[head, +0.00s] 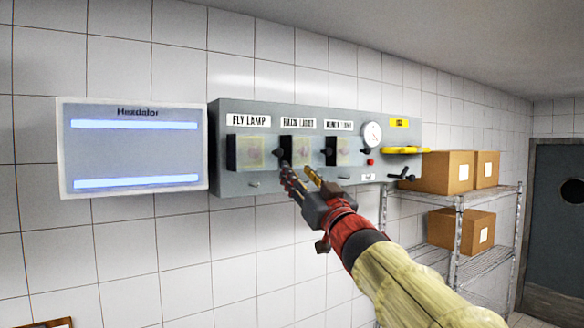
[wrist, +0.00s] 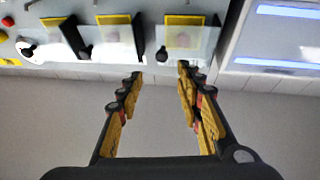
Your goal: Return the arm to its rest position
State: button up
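My gripper (head: 298,172) is raised in front of the grey wall panel (head: 228,188), on the end of my arm reaching in from the lower right. In the wrist view my gripper (wrist: 160,78) has its two fingers spread apart with nothing between them. The fingertips are close to the lower part of the panel, near the middle clear cover (head: 300,151) in the head view. I cannot tell whether they touch the panel. The wrist view shows the panel's lower edge (wrist: 100,70) beyond the fingertips.
A left cover (head: 250,152) sits under the "FLY LAMP" label, and a right cover (head: 347,151) beside a gauge (head: 372,134). A yellow handle (head: 402,150) is at the panel's right. A screen (head: 133,150) hangs left. A wire shelf (head: 459,198) with boxes (head: 450,171) stands right.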

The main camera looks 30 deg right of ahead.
jog(key=shift+s+f, duration=0.25)
jog(key=shift+s, duration=0.3)
